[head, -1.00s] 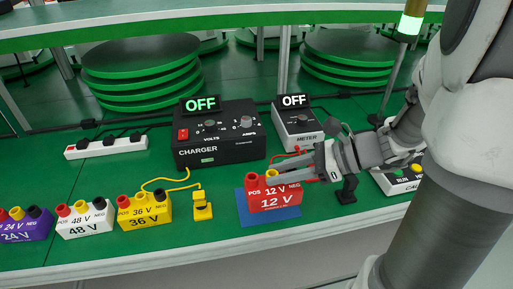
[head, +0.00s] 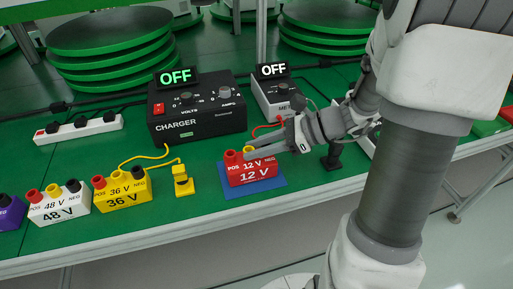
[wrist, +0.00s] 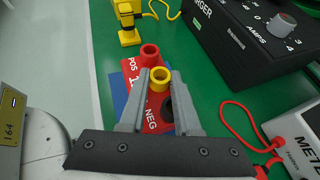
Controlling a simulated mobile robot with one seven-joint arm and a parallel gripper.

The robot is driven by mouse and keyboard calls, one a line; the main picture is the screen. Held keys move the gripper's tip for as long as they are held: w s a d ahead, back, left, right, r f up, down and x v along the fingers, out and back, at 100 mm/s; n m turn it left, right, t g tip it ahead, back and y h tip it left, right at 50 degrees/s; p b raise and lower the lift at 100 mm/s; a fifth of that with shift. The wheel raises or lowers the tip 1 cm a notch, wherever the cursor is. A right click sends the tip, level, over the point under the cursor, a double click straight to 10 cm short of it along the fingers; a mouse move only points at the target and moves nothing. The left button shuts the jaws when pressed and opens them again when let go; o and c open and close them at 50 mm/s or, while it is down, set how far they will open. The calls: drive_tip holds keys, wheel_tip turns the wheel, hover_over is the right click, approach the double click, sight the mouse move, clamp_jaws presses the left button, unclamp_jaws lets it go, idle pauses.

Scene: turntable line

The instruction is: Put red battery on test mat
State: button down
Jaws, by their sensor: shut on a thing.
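The red battery (head: 252,173), marked 12 V, stands upright on the blue test mat (head: 265,188) on the green bench. In the wrist view the red battery (wrist: 133,71) shows its red and yellow terminals, with part of the blue mat (wrist: 118,90) beside it. My gripper (head: 262,153) reaches in from the right and is shut on the battery's top. In the wrist view the fingers of my gripper (wrist: 158,100) lie either side of the yellow terminal; the black terminal is partly hidden behind a finger.
The black charger (head: 195,112) and the meter (head: 280,98), both reading OFF, stand behind the mat. A yellow clip stand (head: 183,181), a yellow 36 V battery (head: 122,194) and a white 48 V battery (head: 58,205) stand to the left. The bench's front edge is close.

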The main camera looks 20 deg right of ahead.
drive_tip(key=shift+f, duration=0.1)
drive_tip(key=c, duration=0.6)
unclamp_jaws()
drive_tip(key=shift+d+r, duration=0.2)
drive_tip(key=shift+r, duration=0.15)
drive_tip(key=p+v, duration=0.4)
drive_tip(key=v, duration=0.7)
drive_tip(key=shift+s+d, duration=0.15)
drive_tip(key=shift+d, duration=0.05)
